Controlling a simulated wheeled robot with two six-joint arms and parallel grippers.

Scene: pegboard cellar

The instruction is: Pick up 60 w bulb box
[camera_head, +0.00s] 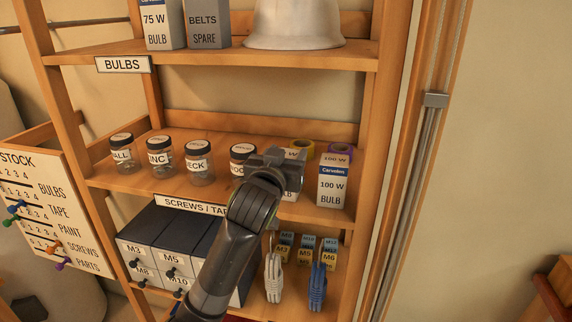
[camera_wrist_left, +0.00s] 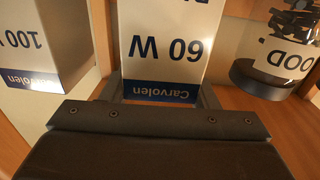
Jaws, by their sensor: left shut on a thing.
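The 60 W bulb box (camera_wrist_left: 166,45) is white with a dark blue Carvolen band and appears upside down in the left wrist view. My left gripper (camera_wrist_left: 160,93) is shut on it, with a finger along each side. In the head view my left gripper (camera_head: 285,168) is at the middle shelf and hides most of the box; only a little of its white face (camera_head: 289,194) shows below the gripper. I cannot tell whether the box still touches the shelf. My right gripper is not in view.
A 100 W bulb box (camera_head: 332,184) stands close to the right, and a jar (camera_head: 242,158) close to the left. Tape rolls (camera_head: 304,147) lie behind. The upper shelf (camera_head: 210,54) overhangs, and the shelf post (camera_head: 384,130) bounds the right side.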

